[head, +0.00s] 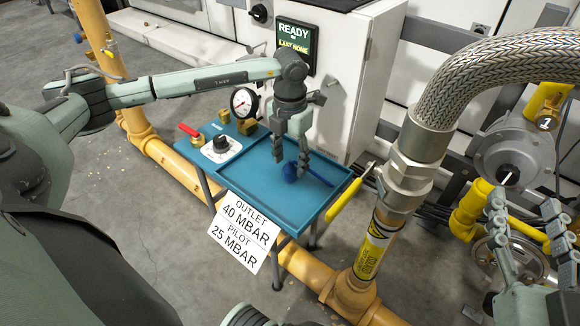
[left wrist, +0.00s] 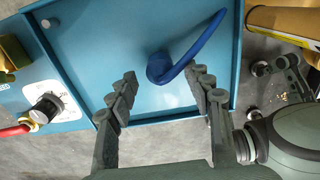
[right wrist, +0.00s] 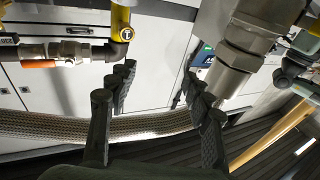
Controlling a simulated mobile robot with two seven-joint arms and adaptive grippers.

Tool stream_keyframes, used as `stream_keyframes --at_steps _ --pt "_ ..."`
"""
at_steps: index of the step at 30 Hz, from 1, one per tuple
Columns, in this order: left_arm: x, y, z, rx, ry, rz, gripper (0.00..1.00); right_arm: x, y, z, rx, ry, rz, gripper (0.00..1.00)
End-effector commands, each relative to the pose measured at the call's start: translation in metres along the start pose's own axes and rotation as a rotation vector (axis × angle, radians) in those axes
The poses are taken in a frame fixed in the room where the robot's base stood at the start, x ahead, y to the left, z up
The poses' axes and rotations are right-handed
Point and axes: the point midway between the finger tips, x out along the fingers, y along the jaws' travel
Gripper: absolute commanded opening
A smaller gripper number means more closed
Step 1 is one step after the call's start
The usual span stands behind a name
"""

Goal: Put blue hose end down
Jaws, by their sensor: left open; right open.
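The blue hose end (head: 291,172) lies on the teal tray (head: 262,196), with a short blue hose trailing to the right from its round head. In the left wrist view the blue hose end (left wrist: 160,68) shows between and just beyond the fingertips. My left gripper (head: 289,160) is open over the tray with its fingers pointing down around the hose end; I cannot tell if a finger touches the hose. My right gripper (head: 522,228) is open and empty at the far right, near the grey regulator (head: 508,150).
A braided hose (head: 480,75) and yellow pipe (head: 372,250) stand to the right.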

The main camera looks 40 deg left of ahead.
Motion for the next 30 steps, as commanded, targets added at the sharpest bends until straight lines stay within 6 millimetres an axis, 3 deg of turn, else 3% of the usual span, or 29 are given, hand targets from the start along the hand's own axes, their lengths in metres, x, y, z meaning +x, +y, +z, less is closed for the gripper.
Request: stream_keyframes --at_steps 1,6,12,30 --pt "-0.015 0.0 0.001 0.0 -0.004 -0.001 0.51 0.0 0.003 0.005 -0.006 -0.032 0.005 0.51" --pt "-0.051 0.0 0.001 -0.001 -0.003 0.0 0.51 -0.003 0.012 0.026 -0.022 -0.133 0.022 0.51" --pt "-0.079 0.0 0.0 -0.001 -0.001 0.0 0.51 -0.006 0.019 0.042 -0.033 -0.209 0.035 0.51" --pt "-0.087 0.0 0.0 -0.001 0.001 0.0 0.51 -0.008 0.021 0.046 -0.036 -0.232 0.039 0.51"
